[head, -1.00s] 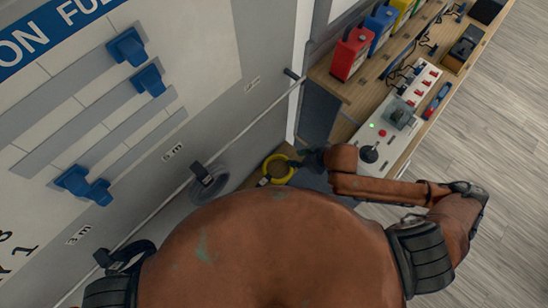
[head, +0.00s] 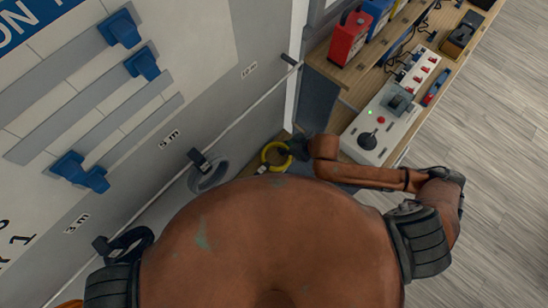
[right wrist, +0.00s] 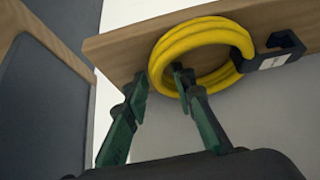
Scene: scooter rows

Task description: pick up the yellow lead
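The yellow lead (head: 266,151) is a small coil low by the wall, just left of my right gripper (head: 300,149) in the head view. In the right wrist view the yellow lead (right wrist: 200,35) is a thick coil against a wooden board, with a black plug (right wrist: 281,50) bearing a white label at its right. My right gripper (right wrist: 160,79) is open there. One fingertip is left of the coil and the other overlaps its central opening; I cannot tell whether they touch it. My left gripper is not in view.
A wooden bench at the right carries a white control box (head: 384,125) and a red container (head: 348,40). At the left, a wall rail (head: 235,122) holds a grey coil (head: 208,174) and a black coil (head: 140,240). The floor at the right is clear.

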